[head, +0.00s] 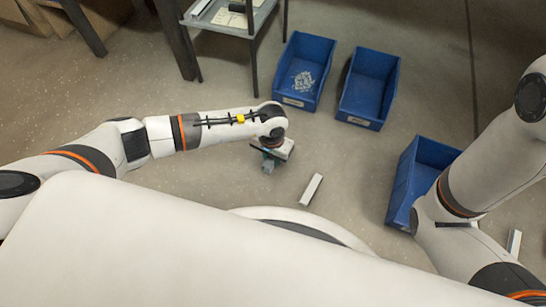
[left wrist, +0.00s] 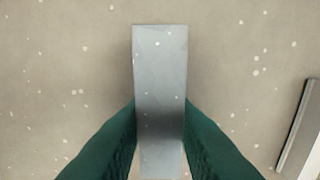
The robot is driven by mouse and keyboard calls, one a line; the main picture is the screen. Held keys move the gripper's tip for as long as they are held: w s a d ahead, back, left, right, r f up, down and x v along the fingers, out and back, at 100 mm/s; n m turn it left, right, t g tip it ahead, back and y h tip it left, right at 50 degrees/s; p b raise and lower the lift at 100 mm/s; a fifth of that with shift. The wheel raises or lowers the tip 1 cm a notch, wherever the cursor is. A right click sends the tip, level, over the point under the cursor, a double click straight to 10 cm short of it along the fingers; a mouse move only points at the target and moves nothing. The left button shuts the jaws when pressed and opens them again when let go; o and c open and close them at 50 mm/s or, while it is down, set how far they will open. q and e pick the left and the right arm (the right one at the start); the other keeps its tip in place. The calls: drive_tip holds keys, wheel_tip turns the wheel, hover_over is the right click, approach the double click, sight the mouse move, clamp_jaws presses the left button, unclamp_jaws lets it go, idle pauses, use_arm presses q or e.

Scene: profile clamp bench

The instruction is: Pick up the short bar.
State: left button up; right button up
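In the left wrist view a flat grey bar (left wrist: 160,75), the short bar as far as I can tell, lies lengthwise between the two green fingers of my left gripper (left wrist: 160,125). The fingers meet both its long sides with no visible gap, so the gripper looks shut on it. In the head view my left gripper (head: 268,166) points down, low over the floor; the bar there is mostly hidden by the hand. I cannot tell whether the bar touches the floor. My right gripper is not in view; only its arm shows at the right.
Another pale bar (head: 311,190) lies right of my left gripper, also at the wrist view's right edge (left wrist: 301,135). A further bar (head: 514,242) lies far right. Blue bins (head: 325,48) (head: 361,117) stand at the back, one (head: 402,185) by my right arm. A grey table (head: 228,27) is behind.

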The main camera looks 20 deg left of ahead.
use_arm(q)
clamp_jaws()
wheel_tip(320, 180, up, 10)
drive_tip(key=p, duration=0.7)
